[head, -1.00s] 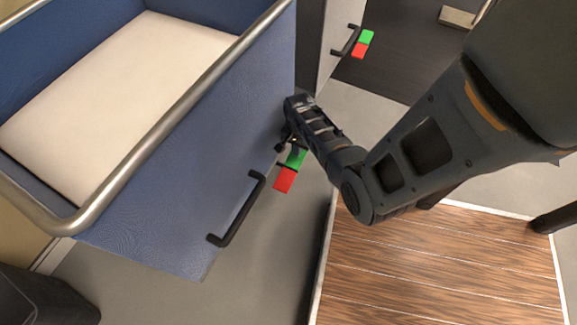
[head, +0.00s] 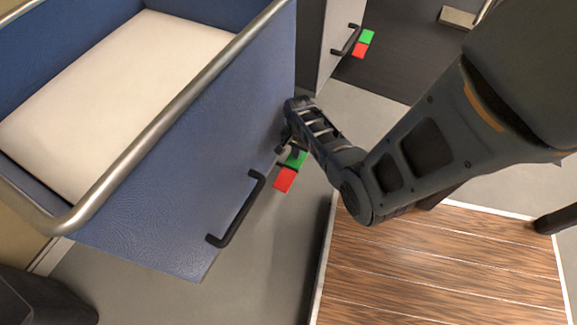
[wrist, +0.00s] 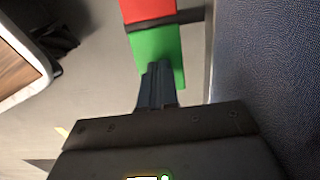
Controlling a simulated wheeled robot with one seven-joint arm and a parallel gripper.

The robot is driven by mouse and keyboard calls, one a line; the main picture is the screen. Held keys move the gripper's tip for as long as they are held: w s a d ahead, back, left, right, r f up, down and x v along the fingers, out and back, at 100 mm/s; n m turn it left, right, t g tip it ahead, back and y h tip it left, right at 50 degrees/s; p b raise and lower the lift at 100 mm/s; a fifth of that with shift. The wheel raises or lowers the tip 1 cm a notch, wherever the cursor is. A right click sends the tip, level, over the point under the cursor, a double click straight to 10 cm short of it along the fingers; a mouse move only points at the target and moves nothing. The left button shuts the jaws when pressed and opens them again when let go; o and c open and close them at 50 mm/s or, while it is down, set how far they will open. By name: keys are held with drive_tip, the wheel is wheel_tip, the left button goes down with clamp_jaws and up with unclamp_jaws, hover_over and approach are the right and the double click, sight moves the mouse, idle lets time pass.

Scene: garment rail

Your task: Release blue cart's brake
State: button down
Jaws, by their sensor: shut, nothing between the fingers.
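The blue cart (head: 180,160) stands at the left in the head view, with a metal rail, a pale load inside and a black handle (head: 238,208) on its side. Its brake pedal sticks out low beside that side, with a red part (head: 285,180) and a green part (head: 297,158). In the wrist view the red part (wrist: 147,9) is at the top and the green part (wrist: 150,45) lies below it. My gripper (wrist: 158,66) is shut and empty, its fingertips over the green part. I cannot tell whether they touch it. In the head view my wrist hides most of the fingers.
A wooden-topped platform (head: 440,265) is at the lower right. Grey floor (head: 280,270) lies between it and the blue cart.

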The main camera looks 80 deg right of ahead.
drive_tip(key=shift+f+b, duration=0.4)
drive_tip(key=shift+f, duration=0.15)
wheel_tip(320, 180, up, 7)
drive_tip(key=p, duration=0.7)
drive_tip(key=shift+r, duration=0.1)
idle(0.4)
drive_tip(key=shift+a, duration=0.1)
idle(0.4)
